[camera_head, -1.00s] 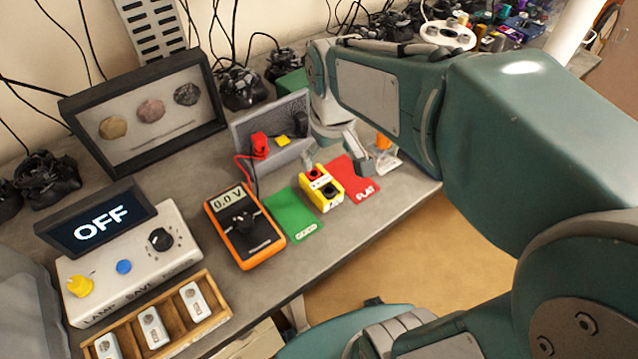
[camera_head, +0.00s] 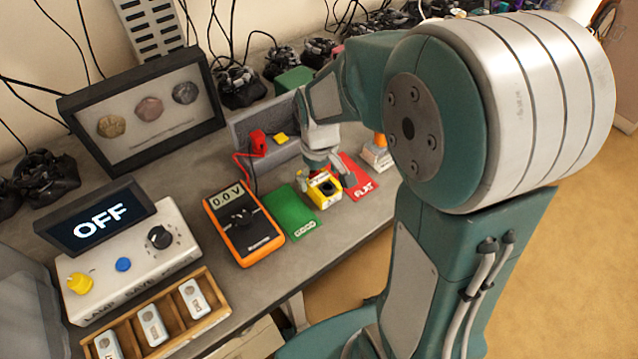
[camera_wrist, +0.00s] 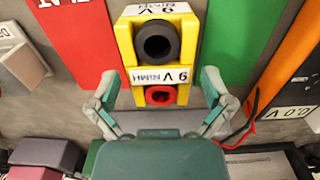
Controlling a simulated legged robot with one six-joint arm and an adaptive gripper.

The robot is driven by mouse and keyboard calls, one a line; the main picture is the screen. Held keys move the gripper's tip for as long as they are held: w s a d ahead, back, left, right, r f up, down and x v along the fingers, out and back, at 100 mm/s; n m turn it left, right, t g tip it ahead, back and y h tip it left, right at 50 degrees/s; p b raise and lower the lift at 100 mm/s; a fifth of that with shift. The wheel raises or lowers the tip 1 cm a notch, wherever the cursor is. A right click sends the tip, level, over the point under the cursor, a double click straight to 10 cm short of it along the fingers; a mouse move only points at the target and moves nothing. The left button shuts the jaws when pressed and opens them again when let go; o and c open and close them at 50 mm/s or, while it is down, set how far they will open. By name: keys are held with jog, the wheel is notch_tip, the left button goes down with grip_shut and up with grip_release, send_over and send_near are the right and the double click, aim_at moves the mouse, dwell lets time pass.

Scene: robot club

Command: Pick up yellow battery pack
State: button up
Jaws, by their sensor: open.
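The yellow battery pack (camera_head: 326,193) lies on the workbench between the green card (camera_head: 293,213) and the red card (camera_head: 358,180). In the wrist view the pack (camera_wrist: 125,45) shows a black terminal, a red terminal and white "9 V NiMH" labels. My gripper (camera_head: 322,178) is over the pack, and its far part is partly hidden by my own wrist. In the wrist view my gripper (camera_wrist: 158,88) is open, with one finger on each side of the pack's red-terminal end. Whether the fingertips touch the pack I cannot tell.
An orange multimeter (camera_head: 242,225) reading 0.0 V lies left of the green card. A grey panel (camera_head: 285,150) with red and yellow parts stands behind. A white control box (camera_head: 130,260) with an "OFF" screen (camera_head: 100,220) and a wooden tray (camera_head: 213,318) are at left.

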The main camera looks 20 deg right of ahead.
jog(key=shift+f, duration=1.35)
jog(key=c, duration=1.1)
jog(key=shift+c, duration=0.2)
jog(key=shift+r, duration=0.1)
